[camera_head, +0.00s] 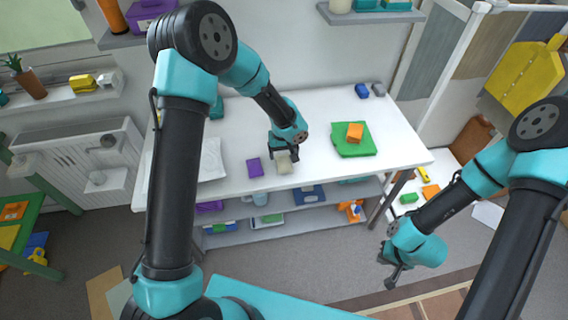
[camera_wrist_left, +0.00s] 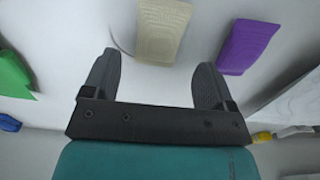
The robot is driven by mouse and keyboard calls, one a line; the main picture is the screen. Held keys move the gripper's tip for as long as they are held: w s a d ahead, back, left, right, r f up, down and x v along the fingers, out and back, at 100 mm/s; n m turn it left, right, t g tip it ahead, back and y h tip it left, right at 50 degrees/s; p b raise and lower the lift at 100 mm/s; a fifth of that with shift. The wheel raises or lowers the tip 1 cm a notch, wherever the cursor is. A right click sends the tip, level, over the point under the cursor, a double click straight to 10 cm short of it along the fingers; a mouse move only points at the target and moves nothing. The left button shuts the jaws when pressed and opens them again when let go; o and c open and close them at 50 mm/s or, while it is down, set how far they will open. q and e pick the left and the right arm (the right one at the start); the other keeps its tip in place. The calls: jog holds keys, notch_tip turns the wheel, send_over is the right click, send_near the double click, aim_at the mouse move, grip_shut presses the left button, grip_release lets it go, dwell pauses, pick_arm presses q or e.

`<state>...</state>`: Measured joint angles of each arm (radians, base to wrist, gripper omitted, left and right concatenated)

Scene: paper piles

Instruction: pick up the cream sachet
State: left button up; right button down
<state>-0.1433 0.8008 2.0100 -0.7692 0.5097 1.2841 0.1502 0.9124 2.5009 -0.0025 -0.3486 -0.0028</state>
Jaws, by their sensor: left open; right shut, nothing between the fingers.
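The cream sachet (camera_head: 284,163) lies on the white table near its front edge. It also shows in the left wrist view (camera_wrist_left: 163,29), ahead of the fingertips and roughly between their lines. My left gripper (camera_head: 285,152) is open over the table at the sachet's far side. In the left wrist view its two fingers (camera_wrist_left: 158,72) are spread with nothing between them, and the sachet appears apart from them. My right gripper (camera_head: 390,273) is shut and empty, away from the table at the lower right, over the floor.
A purple sachet (camera_head: 254,167) lies just left of the cream one. A green pad (camera_head: 352,139) with an orange block (camera_head: 355,132) on it lies to the right. White paper (camera_head: 212,160) lies at the left. Blue (camera_head: 361,90) and grey (camera_head: 379,89) items sit at the back.

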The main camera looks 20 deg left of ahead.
aim_at(284, 160)
pick_arm(q)
notch_tip(284, 160, down, 5)
jog(key=shift+d+f, duration=0.1)
jog(key=shift+d, duration=0.05)
jog(key=shift+c, duration=0.4)
jog(key=c, duration=0.9)
